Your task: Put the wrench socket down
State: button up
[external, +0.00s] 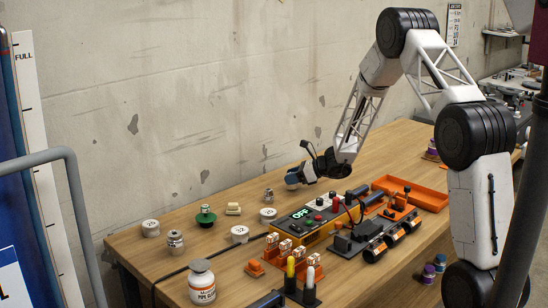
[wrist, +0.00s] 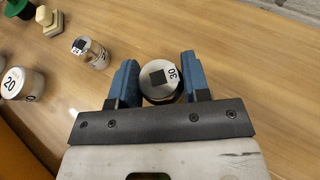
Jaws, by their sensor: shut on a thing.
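The wrench socket (wrist: 160,86) is a round metal piece with a dark square hole and the number 30 on its pale top. In the wrist view it sits between the blue fingers of my gripper (wrist: 156,75), which is shut on it. In the external view my gripper (external: 296,177) is over the far side of the wooden table (external: 180,268), behind the orange control box. The held socket is not clear there, and I cannot tell whether it touches the table.
A smaller metal socket (wrist: 91,52) stands left of my gripper, with a white cylinder marked 20 (wrist: 20,83) beyond it. A cream block (external: 233,209), a green piece (external: 205,217) and a bottle (external: 202,283) stand further left. The orange control box (external: 318,236) is in front.

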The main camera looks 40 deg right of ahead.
jog(key=shift+f, duration=0.45)
jog(key=o, duration=1)
jog(key=shift+f, duration=0.15)
jog(key=shift+o, duration=0.2)
jog(key=shift+r, duration=0.2)
jog(key=shift+s+d+r, duration=0.25)
jog(key=shift+s+d, duration=0.15)
jog(key=shift+s, duration=0.1)
jog(key=v, duration=1)
jog(key=shift+s+d+r, duration=0.1)
jog(key=shift+s, duration=0.2)
